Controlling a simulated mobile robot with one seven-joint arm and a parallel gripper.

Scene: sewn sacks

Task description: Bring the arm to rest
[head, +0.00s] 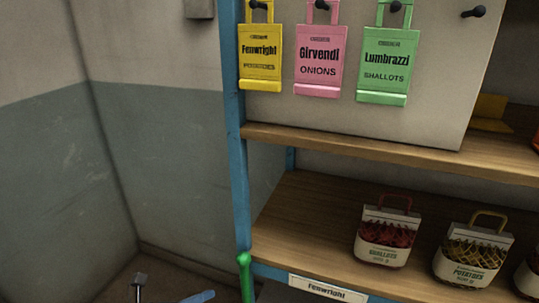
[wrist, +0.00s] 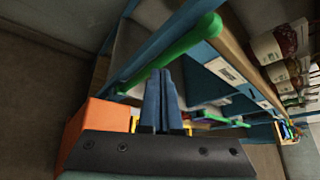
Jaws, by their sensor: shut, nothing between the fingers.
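My gripper (wrist: 158,76) shows in the wrist view, its two dark blue fingers together and nothing between them. A green rod with a rounded end (wrist: 178,50) runs slantwise just beyond the fingertips in that view; I cannot tell whether they touch. In the head view the gripper cannot be made out for sure; a small blue piece (head: 198,297) shows at the bottom edge. A green rounded post (head: 245,272) stands near it, in front of the shelf's blue upright.
The wooden shelf (head: 320,215) holds sacks, including a red shallots sack (head: 388,236) and a potatoes sack (head: 473,256). Yellow (head: 260,58), pink (head: 320,60) and green (head: 388,65) tags hang above. An orange box (wrist: 97,118) lies left of the fingers. Bare wall (head: 60,150) stands at left.

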